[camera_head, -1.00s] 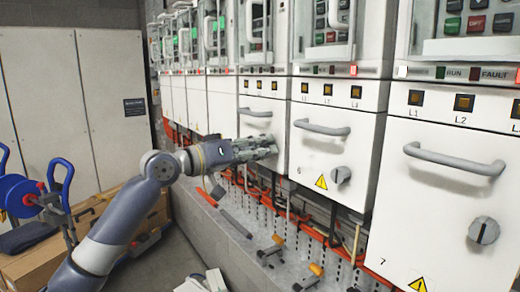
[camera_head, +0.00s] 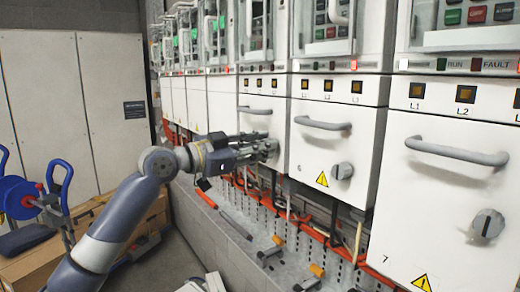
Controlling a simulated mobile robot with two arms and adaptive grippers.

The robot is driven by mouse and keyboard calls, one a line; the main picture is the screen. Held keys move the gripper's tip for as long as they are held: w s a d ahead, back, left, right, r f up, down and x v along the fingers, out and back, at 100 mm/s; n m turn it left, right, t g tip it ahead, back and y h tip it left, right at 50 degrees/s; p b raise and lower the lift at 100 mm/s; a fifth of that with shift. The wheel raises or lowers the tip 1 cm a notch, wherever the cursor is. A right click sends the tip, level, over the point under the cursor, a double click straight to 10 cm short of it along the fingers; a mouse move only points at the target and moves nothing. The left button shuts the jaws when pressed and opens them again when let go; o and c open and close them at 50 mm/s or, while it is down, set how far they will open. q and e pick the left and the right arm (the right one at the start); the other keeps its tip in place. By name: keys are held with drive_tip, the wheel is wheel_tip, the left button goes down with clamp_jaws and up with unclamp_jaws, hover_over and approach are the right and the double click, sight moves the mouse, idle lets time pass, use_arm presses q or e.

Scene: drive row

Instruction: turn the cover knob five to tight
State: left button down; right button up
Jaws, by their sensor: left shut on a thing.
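The fifth cover (camera_head: 262,112) is a white panel with a grey handle (camera_head: 255,110), just left of the cover marked 6. My left gripper (camera_head: 268,149) is at the lower part of this cover, shut on its knob. The fingers hide nearly all of the knob, so I cannot read which way it points. The cover looks flush with its neighbours. My right gripper is out of view.
Cover six has a grey knob (camera_head: 341,171), and cover seven has a knob (camera_head: 487,225) and a protruding handle (camera_head: 457,152). Orange cables and tools lie on the ledge below. A blue reel (camera_head: 18,197) stands at left by a cardboard box (camera_head: 40,262).

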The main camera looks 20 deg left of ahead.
use_arm(q)
drive_tip(key=shift+r+m+b, duration=0.1)
drive_tip(key=shift+m+b, duration=0.2)
drive_tip(key=shift+m, duration=1.6)
drive_tip(key=c, duration=1.3)
unclamp_jaws()
drive_tip(key=shift+c, duration=0.2)
drive_tip(key=v, duration=1.2)
